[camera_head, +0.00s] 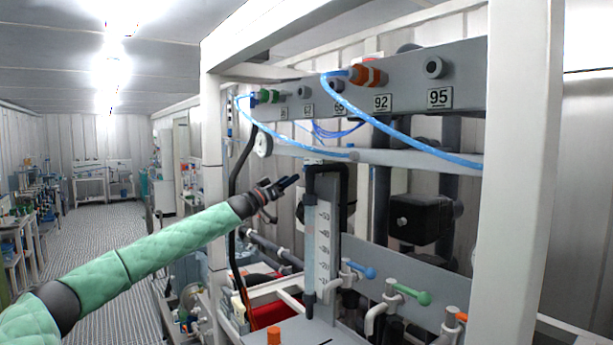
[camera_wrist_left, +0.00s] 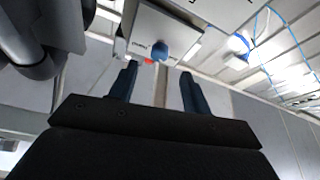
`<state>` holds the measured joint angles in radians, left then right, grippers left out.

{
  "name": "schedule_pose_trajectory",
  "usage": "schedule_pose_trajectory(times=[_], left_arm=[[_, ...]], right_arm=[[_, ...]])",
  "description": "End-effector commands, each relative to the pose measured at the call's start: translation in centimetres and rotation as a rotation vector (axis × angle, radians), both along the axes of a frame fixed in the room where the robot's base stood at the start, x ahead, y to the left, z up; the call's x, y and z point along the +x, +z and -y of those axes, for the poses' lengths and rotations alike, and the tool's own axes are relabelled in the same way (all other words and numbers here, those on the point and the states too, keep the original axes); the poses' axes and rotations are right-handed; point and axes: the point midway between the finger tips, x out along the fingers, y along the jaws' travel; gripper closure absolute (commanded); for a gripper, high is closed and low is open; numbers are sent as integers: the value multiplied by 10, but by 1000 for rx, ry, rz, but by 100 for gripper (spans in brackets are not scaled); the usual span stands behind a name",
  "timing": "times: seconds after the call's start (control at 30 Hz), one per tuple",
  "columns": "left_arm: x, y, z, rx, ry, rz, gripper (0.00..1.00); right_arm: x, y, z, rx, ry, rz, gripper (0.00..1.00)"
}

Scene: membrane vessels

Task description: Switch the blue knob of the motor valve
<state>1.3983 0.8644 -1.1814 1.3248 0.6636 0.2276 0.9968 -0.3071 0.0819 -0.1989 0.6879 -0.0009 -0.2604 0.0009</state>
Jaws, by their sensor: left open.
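My left gripper (camera_head: 289,183) is at the centre of the head view, near the upright scaled tube (camera_head: 323,240). In the left wrist view, the left gripper (camera_wrist_left: 158,74) is open, with two dark blue fingers apart and nothing between them. Beyond its fingertips, a blue knob (camera_wrist_left: 160,51) sits on a pale grey box (camera_wrist_left: 150,28), apart from the fingers. I cannot pick out this knob in the head view. There, a blue-handled valve (camera_head: 362,271) shows to the lower right of the gripper. My right gripper is not in view.
A white frame post (camera_head: 212,170) stands left of the gripper. A grey panel (camera_head: 400,85) with numbered ports and blue hoses is above. A black box (camera_head: 420,218) and a green-handled valve (camera_head: 411,293) are to the right. The aisle at left is clear.

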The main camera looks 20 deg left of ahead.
Motion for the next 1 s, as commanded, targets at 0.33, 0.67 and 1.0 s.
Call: schedule_pose_trajectory(times=[0.33, 0.67, 1.0], left_arm=[[32, 22, 22, 1, 1, -1, 51], [55, 28, 37, 3, 3, -1, 51], [58, 28, 38, 3, 2, 0, 51]], right_arm=[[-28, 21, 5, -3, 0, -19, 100], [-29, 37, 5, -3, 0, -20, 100], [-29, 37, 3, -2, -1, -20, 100]])
